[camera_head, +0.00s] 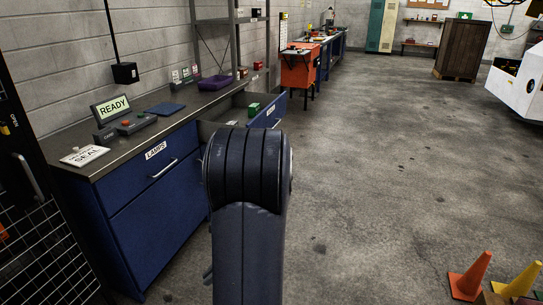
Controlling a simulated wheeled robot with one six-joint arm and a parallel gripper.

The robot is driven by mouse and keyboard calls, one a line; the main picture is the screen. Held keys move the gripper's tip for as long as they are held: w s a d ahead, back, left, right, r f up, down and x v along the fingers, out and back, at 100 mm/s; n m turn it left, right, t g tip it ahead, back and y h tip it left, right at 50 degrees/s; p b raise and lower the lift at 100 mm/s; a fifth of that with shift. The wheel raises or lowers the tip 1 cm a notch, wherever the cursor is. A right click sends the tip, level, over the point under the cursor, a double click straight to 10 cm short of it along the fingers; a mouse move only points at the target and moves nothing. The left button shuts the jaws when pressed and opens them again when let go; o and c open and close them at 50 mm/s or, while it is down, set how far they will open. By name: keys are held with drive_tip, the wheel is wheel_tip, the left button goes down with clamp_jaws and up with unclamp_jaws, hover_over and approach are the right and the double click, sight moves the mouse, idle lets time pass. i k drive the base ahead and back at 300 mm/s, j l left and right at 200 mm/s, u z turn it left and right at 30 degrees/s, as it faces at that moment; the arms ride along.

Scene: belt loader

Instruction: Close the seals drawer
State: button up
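A blue drawer (267,115) stands pulled out of the workbench beyond my arm. A small pale mark on its front is too small to read, so I cannot confirm that it is the seals drawer. A green box (253,109) sits inside it. The nearer drawer, labelled LAMPS (157,174), is shut. My dark arm rises in the middle of the picture and hides part of the bench front beside the open drawer. My gripper is not in view.
The bench top (130,143) holds a READY display (111,106), a SEAL card (83,155) and a purple tray (215,83). An orange cabinet (297,72) stands beyond the open drawer. Cones (470,276) stand at bottom right. The floor right of the bench is clear.

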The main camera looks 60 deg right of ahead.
sight(273, 106)
drive_tip(key=i+l+z, duration=0.25)
drive_tip(key=l+z, duration=0.2)
drive_tip(key=i+l+z, duration=0.55)
drive_tip(key=i+l, duration=0.8)
drive_tip(key=i+l+z, duration=0.1)
drive_tip(key=i+l, duration=0.75)
drive_tip(key=i, duration=0.15)
